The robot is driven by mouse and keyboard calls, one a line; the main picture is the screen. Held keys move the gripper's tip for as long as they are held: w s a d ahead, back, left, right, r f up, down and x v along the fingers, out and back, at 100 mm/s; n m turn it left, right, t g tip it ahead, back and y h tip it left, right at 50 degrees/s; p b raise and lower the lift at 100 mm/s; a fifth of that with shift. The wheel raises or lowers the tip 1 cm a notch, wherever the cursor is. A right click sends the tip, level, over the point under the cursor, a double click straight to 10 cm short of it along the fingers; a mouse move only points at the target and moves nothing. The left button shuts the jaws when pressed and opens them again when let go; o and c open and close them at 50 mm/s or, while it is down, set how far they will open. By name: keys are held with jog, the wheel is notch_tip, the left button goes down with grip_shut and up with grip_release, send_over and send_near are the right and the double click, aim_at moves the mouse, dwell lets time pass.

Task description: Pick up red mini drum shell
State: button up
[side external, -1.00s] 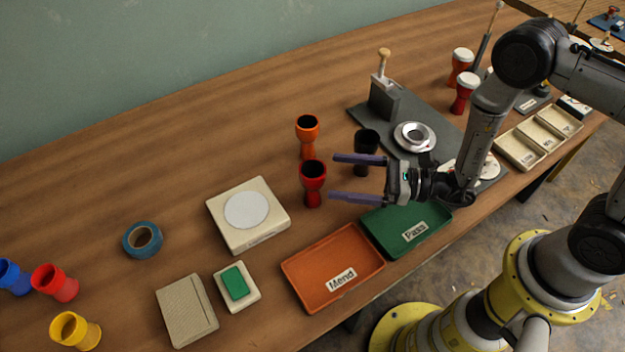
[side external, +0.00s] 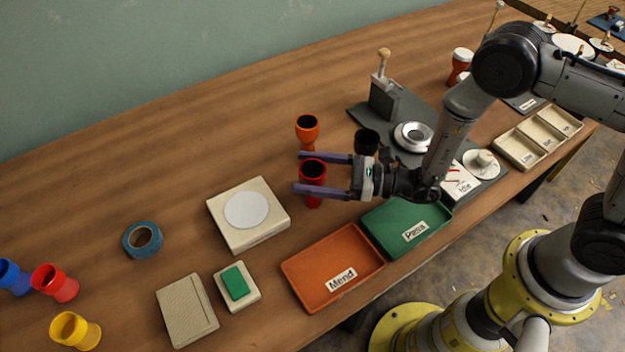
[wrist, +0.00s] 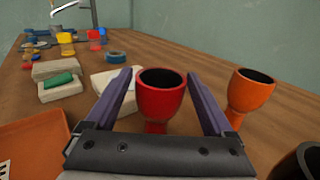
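The red mini drum shell (side external: 313,172) is a goblet shape standing upright on the wooden table, with its dark open mouth up. My gripper (side external: 297,173) is open, its two purple fingers on either side of the red shell's bowl. In the wrist view the red shell (wrist: 161,98) stands between the fingers of my gripper (wrist: 162,82), with a visible gap on each side. Part of the red shell's stem is hidden by the near finger in the side view.
An orange shell (side external: 307,130) stands close behind the red one, and a black shell (side external: 367,142) stands beside my gripper. The Mend tray (side external: 308,262), Pass tray (side external: 437,222) and white-disc scale (side external: 273,228) are nearby. Bare table lies behind the scale.

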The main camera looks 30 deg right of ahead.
jog(key=c, duration=1.2)
jog(key=shift+o, duration=0.2)
